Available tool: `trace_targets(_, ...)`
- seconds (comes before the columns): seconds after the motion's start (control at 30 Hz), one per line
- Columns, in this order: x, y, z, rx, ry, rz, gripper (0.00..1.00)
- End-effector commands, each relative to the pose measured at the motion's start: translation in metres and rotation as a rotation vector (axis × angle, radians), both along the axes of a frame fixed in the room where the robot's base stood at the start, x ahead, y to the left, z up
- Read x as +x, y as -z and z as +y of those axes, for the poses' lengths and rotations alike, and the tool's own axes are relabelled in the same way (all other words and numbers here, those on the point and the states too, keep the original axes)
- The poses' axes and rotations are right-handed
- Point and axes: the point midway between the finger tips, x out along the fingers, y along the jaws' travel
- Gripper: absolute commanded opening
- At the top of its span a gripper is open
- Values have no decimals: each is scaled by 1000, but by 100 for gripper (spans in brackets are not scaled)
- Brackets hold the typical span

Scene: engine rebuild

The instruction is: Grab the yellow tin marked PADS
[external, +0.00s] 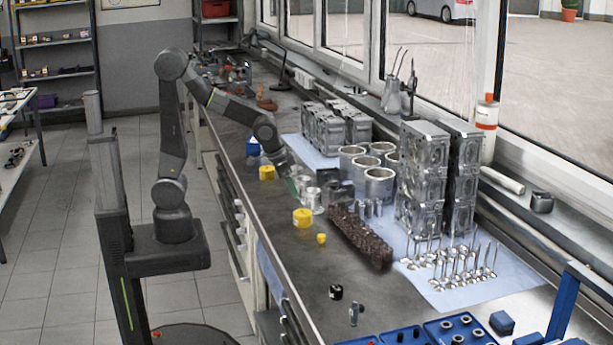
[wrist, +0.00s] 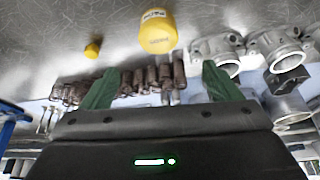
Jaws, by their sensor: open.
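A larger yellow tin (external: 302,217) stands on the workbench near its front edge, beside a small yellow piece (external: 321,238). In the wrist view a yellow tin (wrist: 158,32) with dark lettering, too blurred to read surely, lies beyond the fingertips, near their midline. The small yellow piece (wrist: 92,50) is to its left. Another yellow tin (external: 267,172) stands further back on the bench; no lettering is readable on it. My gripper (external: 294,186) is low over the bench, between the two larger tins. Its green fingers (wrist: 160,68) are apart with nothing held.
A dark brown crankshaft (external: 360,238) lies to the right of the larger tin. Cylinder liners (external: 380,185) and engine blocks (external: 420,180) stand behind. The bench front left of the black cap (external: 336,292) is clear.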

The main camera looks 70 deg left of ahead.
Motion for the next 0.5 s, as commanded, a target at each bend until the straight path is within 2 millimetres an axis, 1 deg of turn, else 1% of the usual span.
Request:
trace_targets(0.03,3,10,0,1,-1,7,84)
trace_targets(0.23,15,40,-1,1,-1,6,84)
trace_targets(0.4,23,57,-2,2,-2,4,84)
trace_targets(0.5,25,62,-2,0,-2,2,84)
